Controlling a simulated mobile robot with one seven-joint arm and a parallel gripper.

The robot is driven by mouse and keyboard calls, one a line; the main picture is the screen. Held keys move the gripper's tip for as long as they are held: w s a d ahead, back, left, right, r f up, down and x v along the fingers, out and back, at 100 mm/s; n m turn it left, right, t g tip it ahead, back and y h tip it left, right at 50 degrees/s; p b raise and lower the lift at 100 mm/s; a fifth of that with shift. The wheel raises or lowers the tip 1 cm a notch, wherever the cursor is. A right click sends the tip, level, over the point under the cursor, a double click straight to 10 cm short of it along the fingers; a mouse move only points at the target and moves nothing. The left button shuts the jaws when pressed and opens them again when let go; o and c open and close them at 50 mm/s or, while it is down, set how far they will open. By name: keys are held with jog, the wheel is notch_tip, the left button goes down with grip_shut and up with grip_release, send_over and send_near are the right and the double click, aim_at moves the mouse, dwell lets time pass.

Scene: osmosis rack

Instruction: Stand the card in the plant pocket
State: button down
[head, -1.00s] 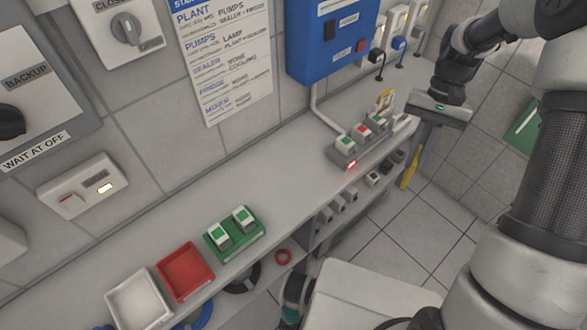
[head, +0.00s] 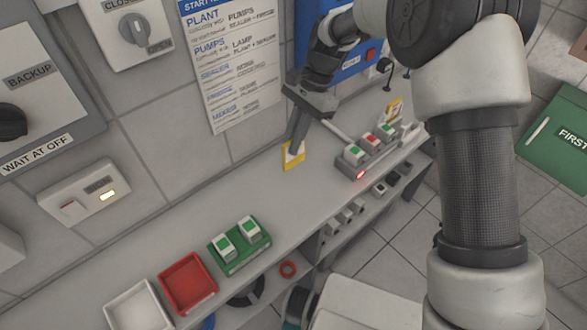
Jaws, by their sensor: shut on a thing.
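My gripper (head: 294,143) is shut on a card (head: 291,158) with a yellow border and a pale middle. The card hangs roughly upright below the fingers, over the back of the shelf top near the tiled wall. I cannot tell whether its lower edge touches the shelf. Its upper part is hidden by the fingers. I cannot make out for sure which thing is the plant pocket. A similar yellow and white piece (head: 393,109) stands behind the grey switch block (head: 368,151), to the right of my gripper.
The shelf top (head: 180,247) bears a green tray (head: 240,262) with two green-topped blocks, a red tray (head: 187,283) and a white tray (head: 138,308). A printed list (head: 231,65) hangs on the wall left of my gripper. A blue box (head: 353,62) is behind my arm.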

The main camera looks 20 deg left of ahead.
aim_at(290, 167)
notch_tip(290, 167, down, 7)
jog(key=shift+f, duration=0.15)
dwell(0.4)
jog(key=shift+f, duration=0.2)
jog(key=c, duration=1.8)
grip_release()
jog(key=shift+c, duration=0.2)
jog(key=shift+r, duration=0.1)
jog(key=shift+r, duration=0.2)
jog(key=v, duration=1.2)
